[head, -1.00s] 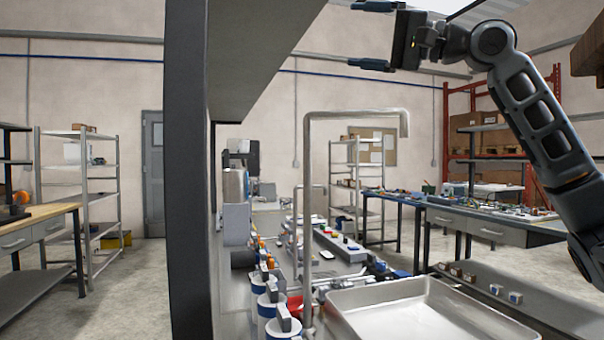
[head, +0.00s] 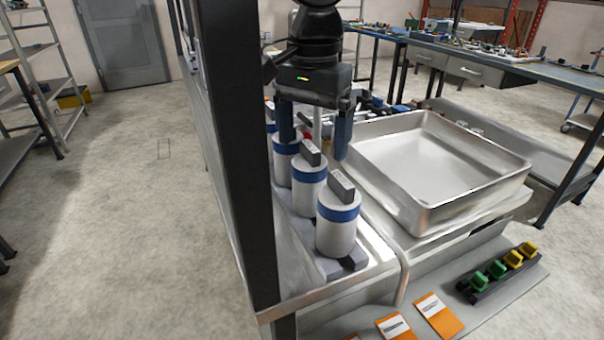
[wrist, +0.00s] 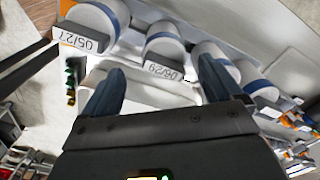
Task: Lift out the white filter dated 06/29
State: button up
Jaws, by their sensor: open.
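The white filter dated 06/29 (wrist: 165,45) is a white cylinder with a blue band and a grey handle carrying the date. In the wrist view it stands ahead of my gripper (wrist: 160,78), in line with the gap between the fingers. In the head view it appears to be the second filter from the front (head: 308,190), though its date is unreadable there. My gripper (head: 313,138) is open and empty, fingers pointing down above the row and farther back than that filter. I cannot see any contact.
A filter dated 05/27 (wrist: 92,22) stands beside it, and other white filters (wrist: 212,62) stand on the other side. A grey post (head: 228,130) rises left of the row. A metal tray (head: 435,165) lies right. Orange cards (head: 438,314) lie in front.

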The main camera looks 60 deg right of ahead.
jog(key=shift+w+f, duration=0.15)
jog(key=shift+f, duration=1.65)
jog(key=shift+w+f, duration=0.1)
jog(key=shift+f, duration=1.65)
jog(key=shift+c, duration=0.3)
jog(key=c, duration=1.2)
jog(key=shift+r, duration=0.1)
notch_tip(320, 180, up, 14)
jog(key=p, duration=1.3)
notch_tip(320, 180, up, 14)
send_over(309, 170)
jog(key=w+d, duration=0.1)
jog(key=d, duration=0.1)
jog(key=shift+w+d, duration=0.15)
jog(key=shift+w, duration=0.05)
